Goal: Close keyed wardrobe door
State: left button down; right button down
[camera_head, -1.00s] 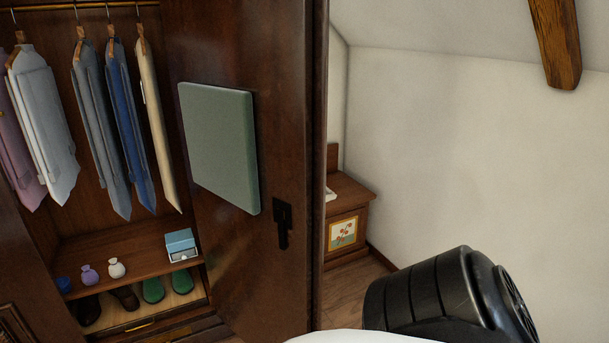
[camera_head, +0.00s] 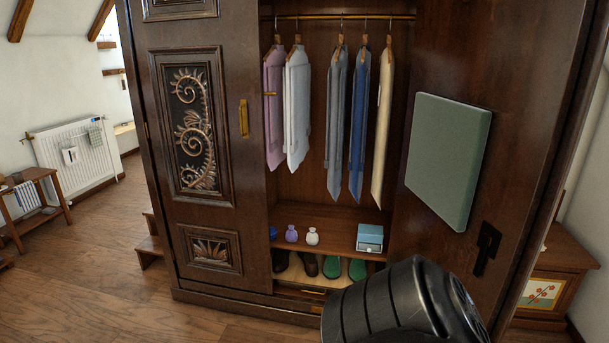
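The dark wooden wardrobe (camera_head: 160,190) stands in front of me. Its right door (camera_head: 540,90) is swung open toward me, with its inner face showing. That face carries a green-grey padded panel (camera_head: 447,155) and a black lock fitting (camera_head: 486,248) near the free edge. The left door, with carved panels (camera_head: 190,120) and a brass handle (camera_head: 244,118), is shut. One of my black arm links is at the bottom right of centre, in front of the wardrobe's base. Neither gripper shows in the head view.
Shirts hang from a rail (camera_head: 340,16) inside, above a shelf with sachets and a blue box (camera_head: 370,238); shoes stand below. A small painted cabinet (camera_head: 555,275) is behind the door at right. Open wooden floor (camera_head: 90,265) lies at left, with a radiator (camera_head: 75,152) beyond.

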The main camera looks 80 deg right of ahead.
aim_at(501, 93)
jog(key=u, duration=1.1)
jog(key=k, duration=2.5)
jog(key=z, duration=4.85)
jog(key=k, duration=0.45)
jog(key=u, duration=0.55)
